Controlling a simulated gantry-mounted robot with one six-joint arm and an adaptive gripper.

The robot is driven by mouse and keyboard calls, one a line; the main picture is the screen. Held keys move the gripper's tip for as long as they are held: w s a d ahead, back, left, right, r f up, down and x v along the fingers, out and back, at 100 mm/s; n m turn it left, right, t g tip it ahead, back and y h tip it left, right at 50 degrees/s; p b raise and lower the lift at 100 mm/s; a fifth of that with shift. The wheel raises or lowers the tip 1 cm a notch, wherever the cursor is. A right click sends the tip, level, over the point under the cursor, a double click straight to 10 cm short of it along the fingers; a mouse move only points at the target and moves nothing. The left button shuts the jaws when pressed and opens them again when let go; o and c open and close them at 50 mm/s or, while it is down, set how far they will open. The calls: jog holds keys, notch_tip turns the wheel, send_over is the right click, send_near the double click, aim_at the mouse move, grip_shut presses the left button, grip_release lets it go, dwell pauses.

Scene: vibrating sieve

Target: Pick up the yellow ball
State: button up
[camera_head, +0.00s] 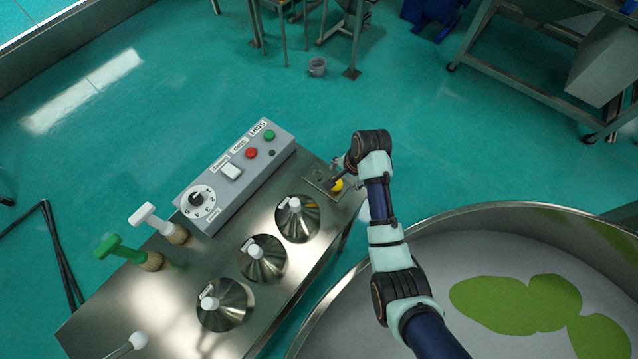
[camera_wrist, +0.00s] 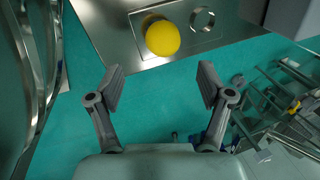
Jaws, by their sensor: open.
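The yellow ball (camera_head: 337,185) sits near the far right corner of the steel table, partly hidden by my arm's end. In the wrist view the ball (camera_wrist: 162,38) lies on a rectangular plate (camera_wrist: 200,40), next to a metal ring (camera_wrist: 202,19). My gripper (camera_wrist: 156,88) is open and empty, its two fingers spread apart. The ball shows beyond the fingertips, roughly centred between them, and is not touched. In the head view my gripper (camera_head: 336,182) is near the ball, mostly hidden by my wrist.
The steel table (camera_head: 130,290) carries a control box (camera_head: 235,175) and several steel cones with white knobs (camera_head: 295,205). A green-handled tool (camera_head: 115,247) and a white-handled one (camera_head: 150,217) stand at left. A large round sieve (camera_head: 440,225) with green patches lies right, under my arm.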

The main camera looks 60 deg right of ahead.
aim_at(337, 182)
jog(key=x, duration=0.7)
jog(key=shift+w+a+b, duration=0.15)
jog(key=shift+w+b, duration=0.1)
jog(key=shift+b, duration=0.1)
jog(key=c, duration=1.3)
jog(key=shift+o, duration=0.2)
jog(key=w+v, duration=0.2)
jog(key=v, duration=0.7)
jog(key=w+d+r+p+v, duration=0.1)
jog(key=w+v, duration=0.1)
jog(key=v, duration=0.8)
jog(key=shift+w+d+r+p, duration=0.15)
jog(key=shift+w+r+p, duration=0.05)
jog(key=shift+r+p, duration=0.1)
